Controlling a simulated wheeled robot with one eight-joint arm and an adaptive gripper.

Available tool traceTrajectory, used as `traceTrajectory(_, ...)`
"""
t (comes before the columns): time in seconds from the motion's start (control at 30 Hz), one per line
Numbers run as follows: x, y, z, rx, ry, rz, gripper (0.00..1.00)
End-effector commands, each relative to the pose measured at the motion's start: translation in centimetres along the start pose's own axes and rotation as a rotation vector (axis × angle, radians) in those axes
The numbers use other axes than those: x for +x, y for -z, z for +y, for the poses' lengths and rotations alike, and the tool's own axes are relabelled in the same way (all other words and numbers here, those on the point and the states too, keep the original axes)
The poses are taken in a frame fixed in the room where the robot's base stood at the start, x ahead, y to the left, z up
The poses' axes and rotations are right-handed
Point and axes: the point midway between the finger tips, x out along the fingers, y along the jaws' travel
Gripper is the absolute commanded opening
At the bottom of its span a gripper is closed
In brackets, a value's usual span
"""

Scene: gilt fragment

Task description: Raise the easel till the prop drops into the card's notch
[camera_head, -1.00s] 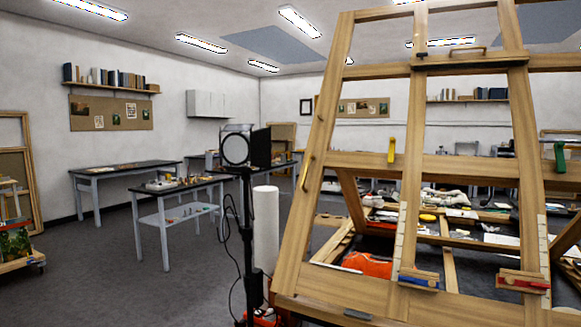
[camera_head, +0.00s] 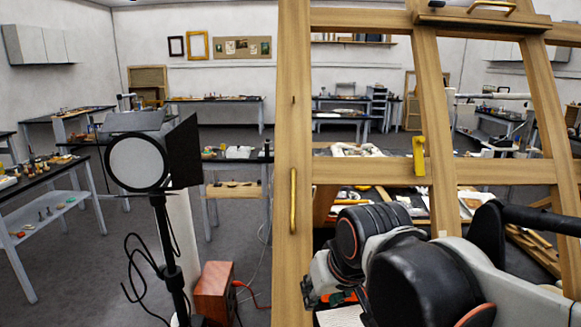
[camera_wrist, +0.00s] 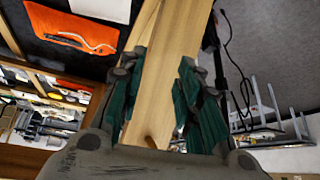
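The wooden easel (camera_head: 293,120) fills the right half of the head view, its frame leaning. A brass handle (camera_head: 293,200) is on its left post. A yellow clip (camera_head: 419,157) sits on its crossbar. My arm covers the lower part of the easel, and I cannot make out the prop or the card's notch. In the wrist view, my gripper (camera_wrist: 160,85) has its teal-padded fingers spread on both sides of a wooden easel beam (camera_wrist: 172,50). A small wooden peg shows near the palm. Whether the pads touch the beam is unclear.
A studio lamp on a stand (camera_head: 137,162) with hanging cables is left of the easel. A reddish wooden box (camera_head: 214,290) stands on the floor beside it. A workbench (camera_head: 50,180) is at the left. An orange cloth (camera_wrist: 70,35) lies near the beam in the wrist view.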

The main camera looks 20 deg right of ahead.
Motion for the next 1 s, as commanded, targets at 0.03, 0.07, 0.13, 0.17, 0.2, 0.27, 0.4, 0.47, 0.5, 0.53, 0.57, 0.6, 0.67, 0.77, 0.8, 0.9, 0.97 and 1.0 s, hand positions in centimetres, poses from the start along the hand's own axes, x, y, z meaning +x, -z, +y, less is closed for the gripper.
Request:
traceTrajectory(0.03, -2.3, 2.3, -0.2, 0.007, 0.0, -0.009, 0.31)
traceTrajectory(0.07, -3.0, 3.1, -0.2, 0.011, 0.001, -0.015, 0.31)
traceTrajectory(0.13, -4.6, 5.2, -0.4, 0.022, 0.002, -0.026, 0.31)
traceTrajectory(0.17, -5.2, 6.1, -0.4, 0.027, 0.002, -0.032, 0.31)
traceTrajectory(0.2, -6.1, 7.2, -0.5, 0.032, 0.003, -0.039, 0.31)
traceTrajectory(0.27, -7.4, 9.0, -0.6, 0.041, 0.004, -0.05, 0.31)
traceTrajectory(0.4, -10.2, 13.1, -0.9, 0.061, 0.006, -0.075, 0.31)
traceTrajectory(0.47, -11.3, 14.8, -1.0, 0.071, 0.007, -0.085, 0.31)
traceTrajectory(0.5, -12.0, 15.9, -1.1, 0.076, 0.008, -0.091, 0.31)
traceTrajectory(0.53, -12.5, 16.6, -1.1, 0.08, 0.008, -0.096, 0.31)
traceTrajectory(0.57, -13.0, 17.3, -1.2, 0.084, 0.008, -0.101, 0.31)
traceTrajectory(0.6, -13.5, 18.2, -1.2, 0.088, 0.008, -0.107, 0.31)
traceTrajectory(0.67, -14.1, 19.3, -1.3, 0.094, 0.009, -0.114, 0.31)
traceTrajectory(0.77, -14.8, 20.6, -1.3, 0.101, 0.009, -0.123, 0.31)
traceTrajectory(0.8, -15.0, 21.0, -1.4, 0.104, 0.009, -0.126, 0.31)
traceTrajectory(0.9, -15.1, 21.5, -1.4, 0.108, 0.01, -0.131, 0.31)
traceTrajectory(0.97, -14.9, 21.5, -1.4, 0.108, 0.01, -0.133, 0.31)
traceTrajectory(1.0, -14.6, 21.5, -1.4, 0.109, 0.01, -0.133, 0.31)
